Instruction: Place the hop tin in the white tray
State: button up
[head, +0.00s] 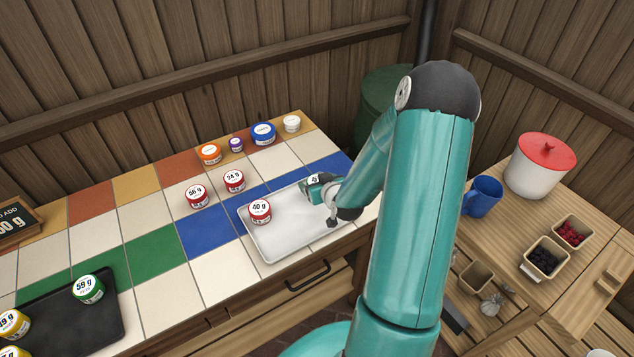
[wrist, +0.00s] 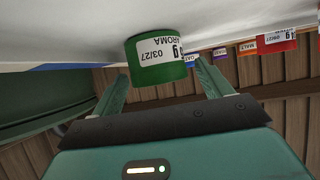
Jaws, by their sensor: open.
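A green tin with a white label reading "AROMA 03/27" (wrist: 158,62) stands on the white surface in the wrist view, just beyond and between my fingertips. In the head view the green tin (head: 313,187) is at the far right part of the white tray (head: 290,243), partly hidden by my gripper. My gripper (head: 331,197) is open, reaching low over the tray's right side; its two fingers (wrist: 163,72) show apart in the wrist view with a gap to the tin's sides. A red-labelled "40 g" tin (head: 260,211) stands in the tray's left part.
Red "56 g" (head: 197,196) and "24 g" (head: 234,181) tins stand behind the tray. Orange (head: 210,153), purple, blue (head: 263,134) and white tins line the back. A black tray (head: 60,325) at front left holds a green "59 g" tin (head: 88,289) and yellow ones.

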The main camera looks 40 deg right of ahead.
jog(key=v, duration=1.1)
jog(key=s+a+r+n+g, duration=0.1)
jog(key=a+r+g, duration=0.1)
jog(key=a+r, duration=0.45)
jog(key=a+r+g, duration=0.2)
jog(key=a+r, duration=0.2)
jog(key=r, duration=0.5)
jog(key=s+a+r+g+y, duration=0.1)
jog(key=s+a+r, duration=0.3)
jog(key=s+a, duration=0.2)
jog(key=s+a+r+n+g+y, duration=0.1)
jog(key=s+a+r, duration=0.4)
jog(key=s+a, duration=0.2)
